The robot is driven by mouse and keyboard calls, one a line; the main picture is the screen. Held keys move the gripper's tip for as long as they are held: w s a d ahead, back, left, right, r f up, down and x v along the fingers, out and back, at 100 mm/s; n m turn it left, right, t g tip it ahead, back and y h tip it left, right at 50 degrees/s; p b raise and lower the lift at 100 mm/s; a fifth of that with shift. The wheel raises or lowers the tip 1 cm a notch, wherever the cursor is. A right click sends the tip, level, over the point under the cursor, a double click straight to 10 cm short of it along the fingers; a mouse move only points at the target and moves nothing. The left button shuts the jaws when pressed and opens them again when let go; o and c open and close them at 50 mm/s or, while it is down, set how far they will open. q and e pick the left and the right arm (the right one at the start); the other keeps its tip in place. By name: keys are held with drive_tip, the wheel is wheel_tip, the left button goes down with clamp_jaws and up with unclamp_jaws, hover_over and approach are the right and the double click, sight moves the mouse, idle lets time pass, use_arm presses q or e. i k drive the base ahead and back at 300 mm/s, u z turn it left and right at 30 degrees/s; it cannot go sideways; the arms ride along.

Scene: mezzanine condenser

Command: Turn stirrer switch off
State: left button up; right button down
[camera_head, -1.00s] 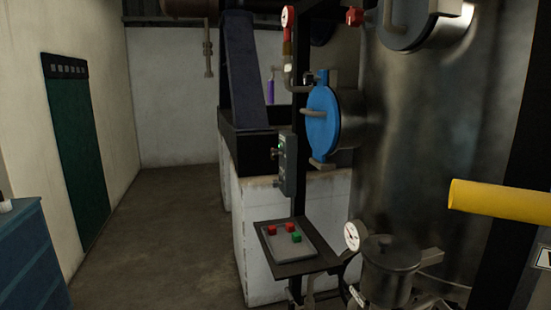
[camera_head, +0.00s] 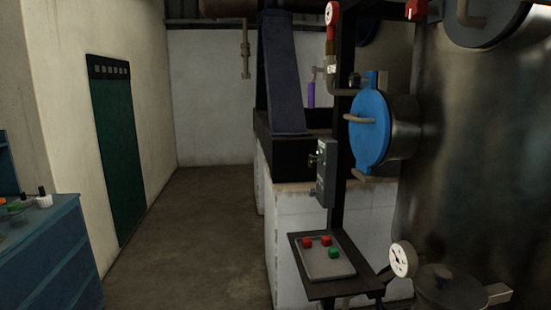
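A grey switch box (camera_head: 326,172) is mounted on the black upright post in the middle of the view. It has a small green light and dark knobs on its left side; which of them is the stirrer switch, and its position, are too small to tell. Neither of my grippers is in view.
Below the box, a dark shelf (camera_head: 338,288) carries a grey tray (camera_head: 327,265) with red and green blocks. A large metal tank (camera_head: 470,150) with a blue hatch (camera_head: 369,130) stands right. A blue cabinet (camera_head: 45,255) stands left. The floor (camera_head: 195,230) between is clear.

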sight(313, 161)
drive_tip(key=u, duration=0.2)
drive_tip(key=i, duration=1.1)
drive_tip(key=z, duration=1)
drive_tip(key=i, duration=0.7)
drive_tip(key=z, duration=0.8)
